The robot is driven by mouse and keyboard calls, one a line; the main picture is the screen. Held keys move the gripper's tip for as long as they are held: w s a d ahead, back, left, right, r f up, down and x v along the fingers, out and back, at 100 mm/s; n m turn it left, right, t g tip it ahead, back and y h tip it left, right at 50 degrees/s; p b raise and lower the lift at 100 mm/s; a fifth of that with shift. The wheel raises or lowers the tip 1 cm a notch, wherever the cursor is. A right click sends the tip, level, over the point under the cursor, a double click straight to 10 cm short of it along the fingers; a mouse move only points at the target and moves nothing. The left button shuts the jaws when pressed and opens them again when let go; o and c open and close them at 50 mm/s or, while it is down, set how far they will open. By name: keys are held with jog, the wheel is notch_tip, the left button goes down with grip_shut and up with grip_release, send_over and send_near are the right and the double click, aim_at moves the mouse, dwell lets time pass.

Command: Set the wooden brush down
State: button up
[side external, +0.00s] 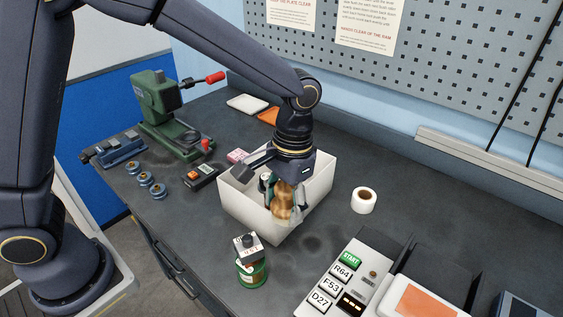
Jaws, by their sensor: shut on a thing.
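The wooden brush (282,203) is a light brown, rounded wooden piece. My gripper (273,186) points down over the white open box (247,210) and is shut on the brush. The brush is upright below the fingers and overlaps the box's near right wall in the picture. I cannot tell whether it touches the box or hangs above it. Its lower end looks pale and blends with the box wall. My gripper and wrist hide much of the box's inside.
A labelled panel (340,284) is at front right.

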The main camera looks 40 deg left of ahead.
jog(key=w+d+f, duration=0.3)
jog(key=w+f, duration=0.1)
jog(key=w, duration=0.3)
send_over(328, 232)
notch_tip(328, 232, down, 5)
jog(key=shift+r, duration=0.15)
jog(key=shift+w+f, duration=0.2)
jog(key=shift+f, duration=1.55)
jog(key=shift+f, duration=0.2)
jog(key=o, duration=1.2)
jog(key=shift+c, duration=0.2)
jog(key=shift+r, duration=0.15)
